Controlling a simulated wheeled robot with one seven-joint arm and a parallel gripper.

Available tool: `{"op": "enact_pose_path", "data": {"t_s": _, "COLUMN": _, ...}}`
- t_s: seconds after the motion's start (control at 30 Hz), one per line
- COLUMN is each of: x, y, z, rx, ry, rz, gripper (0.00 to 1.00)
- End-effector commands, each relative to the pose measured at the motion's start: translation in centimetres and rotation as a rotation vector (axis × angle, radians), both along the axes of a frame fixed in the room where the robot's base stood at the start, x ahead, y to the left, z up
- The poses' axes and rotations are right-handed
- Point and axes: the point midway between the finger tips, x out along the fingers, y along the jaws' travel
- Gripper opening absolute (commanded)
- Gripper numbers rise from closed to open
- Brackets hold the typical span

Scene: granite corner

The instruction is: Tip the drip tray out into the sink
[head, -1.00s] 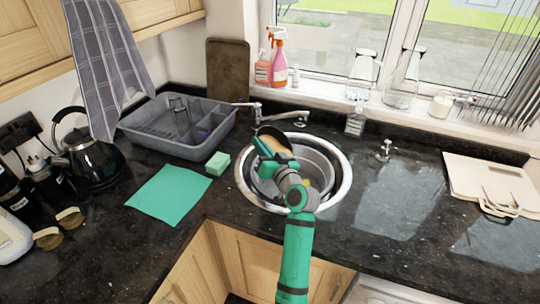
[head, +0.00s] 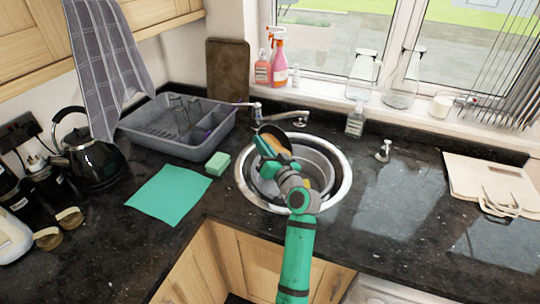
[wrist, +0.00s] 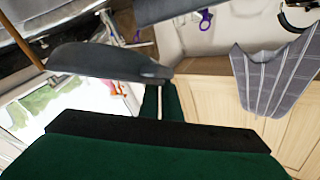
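The sink (head: 343,193) is a round steel basin in the dark counter, with a smaller steel bowl shape inside it. My gripper (head: 277,150) is over the left back part of the basin, near the tap. It is shut on a dark rounded thing with a tan face, which looks like the drip tray (head: 284,136). The tray is steeply tilted above the basin. In the wrist view the dark grey tray (wrist: 105,62) is seen nearly edge-on at my green fingers (wrist: 160,92). Whether anything is in it or running out cannot be seen.
The tap (head: 270,119) is close behind my gripper. A grey dish rack (head: 180,150), a green sponge (head: 218,163) and a green cloth (head: 168,194) lie to the left. A soap bottle (head: 355,122) stands behind the sink. The counter to the right is mostly clear.

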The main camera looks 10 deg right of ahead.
Motion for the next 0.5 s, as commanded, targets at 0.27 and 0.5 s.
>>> {"op": "enact_pose_path", "data": {"t_s": 0.27, "x": -0.23, "y": -0.34, "z": 0.4, "rx": 0.041, "ry": -0.027, "rz": 0.0, "gripper": 0.0}}
{"op": "enact_pose_path", "data": {"t_s": 0.5, "x": -0.31, "y": -0.48, "z": 0.59, "rx": 0.055, "ry": -0.036, "rz": 0.0, "gripper": 0.0}}
